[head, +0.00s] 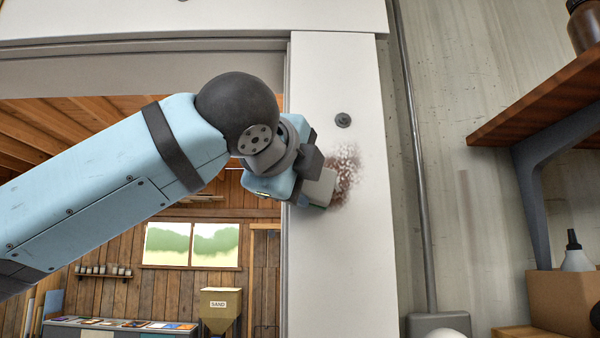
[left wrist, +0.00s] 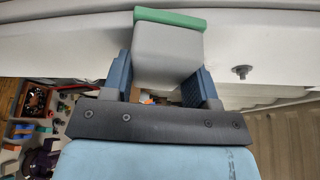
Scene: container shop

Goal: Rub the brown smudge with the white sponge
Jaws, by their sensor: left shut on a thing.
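The brown smudge (head: 347,172) is a speckled patch on the white door-frame post (head: 345,260), with pale flecks showing through it. My left gripper (head: 311,180) is at the smudge's left side, shut on the white sponge (head: 320,187). The sponge is a pale grey-white block with a green layer. In the left wrist view the sponge (left wrist: 168,52) sits between the two blue fingers, its green side away from the gripper, close to the white surface. The sponge and gripper cover part of the smudge. Whether the sponge presses on the post is hard to tell. My right gripper is out of view.
A dark round bolt (head: 343,120) sticks out of the post above the smudge. A metal conduit (head: 417,150) runs down the wall to the right. A wooden shelf (head: 540,105) on a grey bracket stands further right. The doorway opens on the left.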

